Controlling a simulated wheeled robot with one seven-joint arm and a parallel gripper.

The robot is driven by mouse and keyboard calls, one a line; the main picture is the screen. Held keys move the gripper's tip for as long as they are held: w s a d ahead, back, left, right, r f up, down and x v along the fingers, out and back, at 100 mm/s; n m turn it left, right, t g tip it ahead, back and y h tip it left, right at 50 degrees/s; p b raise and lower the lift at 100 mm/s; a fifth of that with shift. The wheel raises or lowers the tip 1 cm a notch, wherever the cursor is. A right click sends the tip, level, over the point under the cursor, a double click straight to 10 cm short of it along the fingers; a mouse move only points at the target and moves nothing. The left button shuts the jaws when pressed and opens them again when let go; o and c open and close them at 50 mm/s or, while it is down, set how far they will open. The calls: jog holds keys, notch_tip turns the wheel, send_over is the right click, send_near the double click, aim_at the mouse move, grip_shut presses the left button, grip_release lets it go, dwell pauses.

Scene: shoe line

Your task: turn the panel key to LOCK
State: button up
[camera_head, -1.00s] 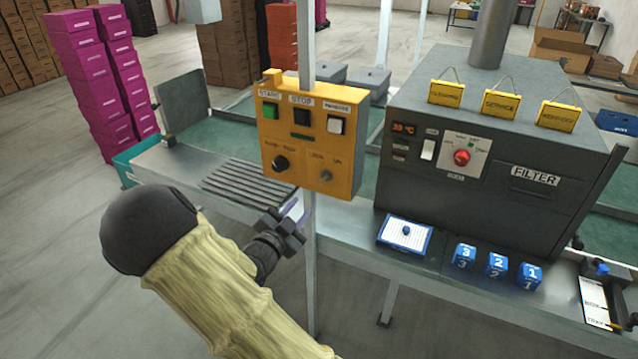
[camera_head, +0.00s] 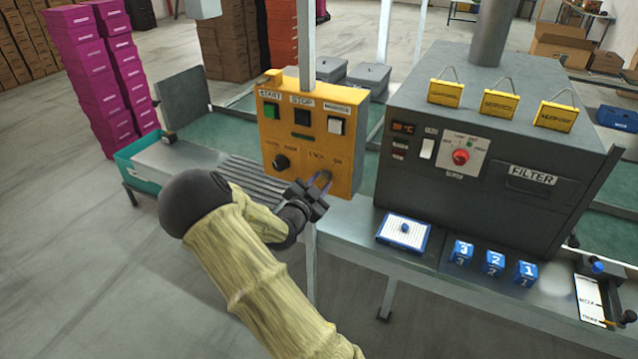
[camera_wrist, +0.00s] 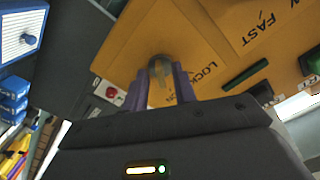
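The yellow-orange control panel (camera_head: 318,139) stands on a post and carries several buttons, a black selector knob (camera_head: 281,161) and a key switch labelled LOCK and ON. My gripper (camera_head: 322,180) is at the panel's lower right, in front of the key, and hides it in the head view. In the wrist view the grey key (camera_wrist: 160,72) shows between the two purple fingers of my gripper (camera_wrist: 158,84). The fingers stand apart, one on each side of it, and seem not to pinch it. The key's exact angle is hard to tell.
A dark machine labelled FILTER (camera_head: 490,150) stands right of the panel. Magenta boxes (camera_head: 95,75) are stacked at the left.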

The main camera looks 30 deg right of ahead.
grip_shut()
jog(key=shift+n, duration=0.4)
jog(key=n+p, duration=0.1)
jog(key=n, duration=0.5)
jog(key=n+p, duration=0.1)
jog(key=n, duration=0.2)
jog(key=shift+n, duration=0.4)
jog(key=shift+n+p, duration=0.5)
jog(key=shift+n, duration=1.2)
jog(key=shift+f, duration=0.1)
grip_release()
